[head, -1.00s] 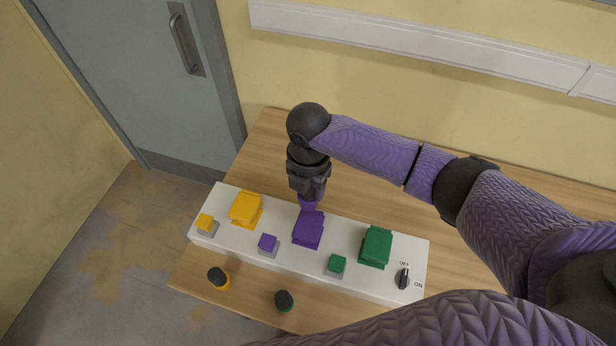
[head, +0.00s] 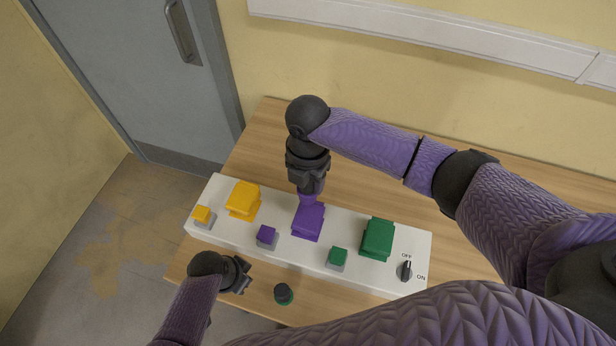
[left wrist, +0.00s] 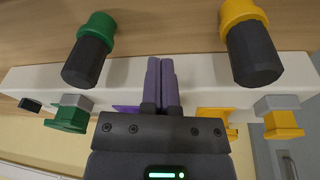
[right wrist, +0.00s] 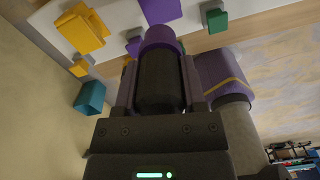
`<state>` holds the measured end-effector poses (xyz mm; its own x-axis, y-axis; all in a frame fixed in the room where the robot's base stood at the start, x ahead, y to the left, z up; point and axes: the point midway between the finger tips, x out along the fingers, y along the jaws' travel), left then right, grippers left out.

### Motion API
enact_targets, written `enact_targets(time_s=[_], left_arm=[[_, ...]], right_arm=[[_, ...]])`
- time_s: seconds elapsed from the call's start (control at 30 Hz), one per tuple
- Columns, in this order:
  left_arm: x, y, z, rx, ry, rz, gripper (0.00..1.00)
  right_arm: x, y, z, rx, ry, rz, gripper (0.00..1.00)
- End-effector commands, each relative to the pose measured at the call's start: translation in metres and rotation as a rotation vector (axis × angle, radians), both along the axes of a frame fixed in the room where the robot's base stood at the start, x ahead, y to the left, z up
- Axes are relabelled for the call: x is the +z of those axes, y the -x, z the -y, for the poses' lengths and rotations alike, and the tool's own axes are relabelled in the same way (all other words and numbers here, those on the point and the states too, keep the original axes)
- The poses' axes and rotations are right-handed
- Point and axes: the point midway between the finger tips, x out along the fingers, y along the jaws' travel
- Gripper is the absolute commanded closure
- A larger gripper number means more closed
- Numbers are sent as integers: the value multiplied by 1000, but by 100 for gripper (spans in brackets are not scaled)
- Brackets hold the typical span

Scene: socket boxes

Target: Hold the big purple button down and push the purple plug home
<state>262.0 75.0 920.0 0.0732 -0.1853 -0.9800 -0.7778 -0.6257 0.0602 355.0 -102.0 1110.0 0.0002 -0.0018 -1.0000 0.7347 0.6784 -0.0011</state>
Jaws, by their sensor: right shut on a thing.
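The big purple block (head: 308,222) stands in the middle of the white panel (head: 345,271). A small purple block (head: 266,235) on a grey base is left of it. My right gripper (head: 307,190) is shut on the purple plug (right wrist: 160,70), which has a dark body and a purple collar.
Yellow blocks (head: 243,200) are at the panel's left, green blocks (head: 377,239) and an OFF/ON switch (head: 406,271) at its right. A green plug (head: 283,294) and a yellow plug (left wrist: 250,42) stand on the table in front. Table behind the panel is clear.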

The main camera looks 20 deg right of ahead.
Motion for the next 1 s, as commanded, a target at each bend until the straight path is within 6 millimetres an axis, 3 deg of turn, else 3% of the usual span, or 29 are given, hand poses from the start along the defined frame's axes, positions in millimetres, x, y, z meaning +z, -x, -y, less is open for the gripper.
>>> enact_targets(time_s=[0.03,0.13,0.3,0.4,0.5,0.8,1.0], left_arm=[[23,-24,14,-102,21,23,100],[69,-56,39,-330,56,51,100],[128,-81,64,-632,82,86,100],[143,-84,70,-720,88,93,100],[141,-85,71,-748,90,91,100],[97,-84,71,-746,88,88,100],[87,-84,71,-745,87,91,100]], right_arm=[[0,0,0,0,0,0,100],[0,0,0,0,0,0,100],[0,0,0,0,0,0,100],[0,0,0,0,0,0,100],[0,0,0,0,0,0,100],[0,0,0,0,0,0,100],[0,0,0,0,0,0,100]])
